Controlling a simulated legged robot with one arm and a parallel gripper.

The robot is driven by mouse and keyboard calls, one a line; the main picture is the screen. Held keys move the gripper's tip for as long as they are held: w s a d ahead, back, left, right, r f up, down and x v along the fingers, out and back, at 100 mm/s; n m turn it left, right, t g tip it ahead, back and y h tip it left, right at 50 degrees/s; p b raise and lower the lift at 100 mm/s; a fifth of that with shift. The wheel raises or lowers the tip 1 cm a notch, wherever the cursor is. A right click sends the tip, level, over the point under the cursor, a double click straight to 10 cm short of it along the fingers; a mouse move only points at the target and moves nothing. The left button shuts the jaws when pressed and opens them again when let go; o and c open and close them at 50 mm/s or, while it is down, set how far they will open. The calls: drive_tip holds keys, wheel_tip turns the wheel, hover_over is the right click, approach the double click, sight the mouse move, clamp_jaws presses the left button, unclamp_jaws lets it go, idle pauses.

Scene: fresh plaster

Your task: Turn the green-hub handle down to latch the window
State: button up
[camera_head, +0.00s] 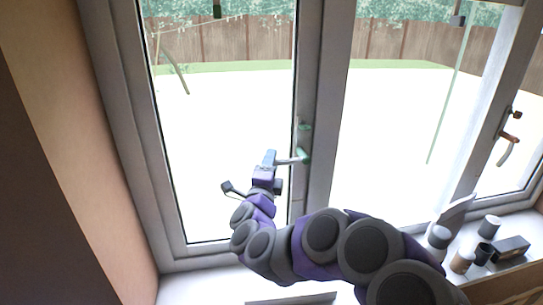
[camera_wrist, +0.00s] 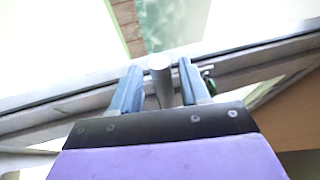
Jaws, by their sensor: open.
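The green-hub handle (camera_head: 304,156) is on the middle upright of the window frame. Its grey lever sticks out to the left, roughly level, in the head view. My gripper (camera_head: 270,158) is at the lever's free end. In the wrist view, the end of the lever (camera_wrist: 160,64) stands between my two blue-grey fingers (camera_wrist: 158,82), with a gap visible on each side. The fingers are open around it and do not appear to grip it. A bit of green shows behind the right finger; most of the hub is hidden there.
A second handle with an orange-brown hub (camera_head: 510,138) is on the right window, its lever hanging down. Several small containers and a dark box (camera_head: 510,248) stand on the sill at the lower right. The left wall (camera_head: 75,120) borders the window.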

drive_tip(key=shift+w+d+r, duration=0.2)
drive_tip(key=shift+w+d, duration=0.3)
drive_tip(key=shift+w+d+r, duration=0.15)
drive_tip(key=shift+w+d, duration=0.35)
drive_tip(key=shift+a, duration=0.25)
drive_tip(key=shift+a+f, duration=0.1)
drive_tip(key=shift+a, duration=0.3)
drive_tip(key=c, duration=0.3)
drive_tip(key=shift+a, duration=0.1)
drive_tip(key=shift+c, duration=0.7)
drive_tip(key=shift+d, duration=0.2)
clamp_jaws()
